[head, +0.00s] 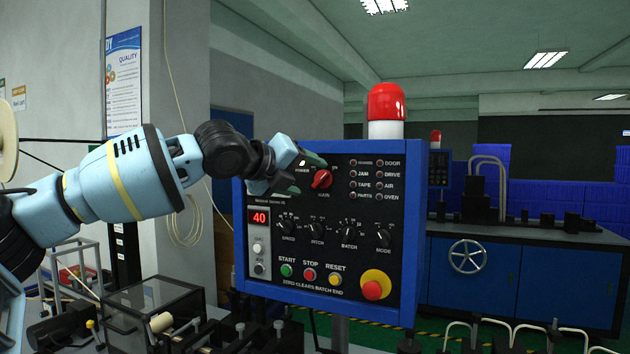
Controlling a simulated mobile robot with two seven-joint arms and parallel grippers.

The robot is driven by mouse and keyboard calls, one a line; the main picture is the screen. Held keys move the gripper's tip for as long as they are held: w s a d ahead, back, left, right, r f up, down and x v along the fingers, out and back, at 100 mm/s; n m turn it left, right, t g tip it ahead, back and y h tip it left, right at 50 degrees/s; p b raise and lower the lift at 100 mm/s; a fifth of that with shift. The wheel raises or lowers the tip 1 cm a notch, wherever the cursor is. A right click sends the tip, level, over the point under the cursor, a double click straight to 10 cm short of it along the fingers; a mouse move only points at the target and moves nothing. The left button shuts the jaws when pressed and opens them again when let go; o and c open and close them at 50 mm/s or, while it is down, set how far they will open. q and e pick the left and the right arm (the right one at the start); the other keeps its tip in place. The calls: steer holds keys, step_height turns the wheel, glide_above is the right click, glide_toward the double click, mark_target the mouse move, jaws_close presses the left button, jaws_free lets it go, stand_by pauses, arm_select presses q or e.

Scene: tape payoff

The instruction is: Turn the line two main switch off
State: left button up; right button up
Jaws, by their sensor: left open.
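The control panel (341,270) is a black face in a blue frame, straight ahead of me. Its red rotary main switch (321,180) sits at the upper middle, with its grip tilted toward the upper right. My left gripper (309,175) comes in from the left at the switch, its fingers open. The fingertips end just left of the red knob; I cannot tell whether they touch it. The gripper hides part of the panel's upper left, including some of the power label. My right gripper is not in view.
A red beacon (386,103) stands on top of the panel. Below the switch are a red 40 display (259,218), several black knobs, push buttons and a red emergency stop (373,289). A blue bench with a handwheel (467,257) stands behind at the right.

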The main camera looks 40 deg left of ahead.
mark_target(320, 181)
arm_select(q)
steer(key=shift+x, duration=1.95)
steer(key=shift+r, duration=0.1)
steer(key=c, duration=1)
